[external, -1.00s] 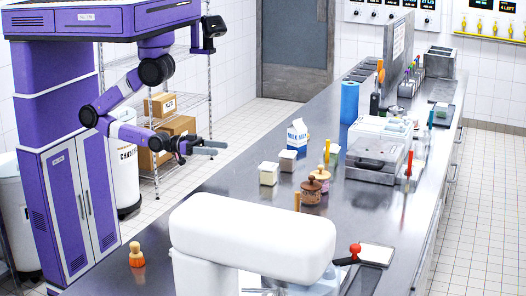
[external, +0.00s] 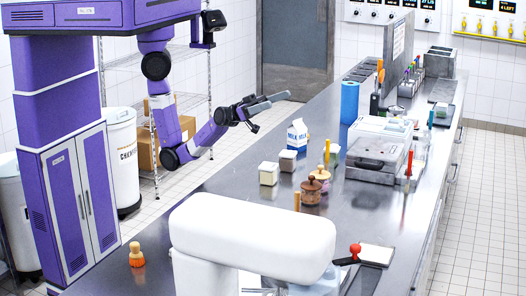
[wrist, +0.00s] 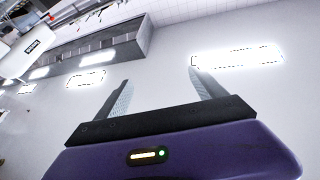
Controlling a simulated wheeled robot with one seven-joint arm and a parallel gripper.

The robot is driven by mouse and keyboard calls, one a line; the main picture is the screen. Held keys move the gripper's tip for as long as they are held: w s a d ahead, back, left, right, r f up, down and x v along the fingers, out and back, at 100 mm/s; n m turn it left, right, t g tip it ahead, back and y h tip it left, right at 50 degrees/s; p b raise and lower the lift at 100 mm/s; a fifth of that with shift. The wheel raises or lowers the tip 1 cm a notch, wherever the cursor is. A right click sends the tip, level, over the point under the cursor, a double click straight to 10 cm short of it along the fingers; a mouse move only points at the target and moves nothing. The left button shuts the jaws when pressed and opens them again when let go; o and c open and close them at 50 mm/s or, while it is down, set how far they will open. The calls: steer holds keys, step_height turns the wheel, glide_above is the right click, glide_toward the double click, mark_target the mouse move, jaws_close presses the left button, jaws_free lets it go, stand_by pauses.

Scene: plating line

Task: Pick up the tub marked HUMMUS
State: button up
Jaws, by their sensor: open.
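My gripper (external: 279,101) is raised in the air beyond and above the tubs, left of the counter's back part, touching nothing. In the wrist view its two fingers (wrist: 158,78) are spread apart with nothing between them. No tub can be made out in the wrist view.
A milk carton (external: 297,134) stands just behind the tubs. A large white arm-like body (external: 250,235) fills the front. The counter left of the tubs is clear.

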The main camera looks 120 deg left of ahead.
steer(key=w+d+r+m+g+h, duration=0.3)
steer(key=d+m+h, duration=0.1)
steer(key=m, duration=0.2)
steer(key=m+g+y+p, duration=0.2)
steer(key=m+g+y, duration=0.9)
steer(key=m+g, duration=1)
glide_above(268, 165)
steer(key=f, duration=0.8)
steer(key=f+m+t, duration=0.1)
steer(key=f, duration=0.8)
steer(key=f+m+t, duration=0.1)
steer(key=f, duration=0.7)
steer(key=shift+w+d+f, duration=0.15)
steer(key=shift+w, duration=0.05)
steer(key=shift+s+a+m, duration=0.15)
steer(key=shift+a+m, duration=0.1)
steer(key=shift+m, duration=0.25)
steer(key=shift+d+f+p, duration=0.1)
steer(key=shift+f+p, duration=0.6)
steer(key=shift+f, duration=3.25)
steer(key=c, duration=1.6)
steer(key=shift+r, duration=0.1)
steer(key=shift+c, duration=0.2)
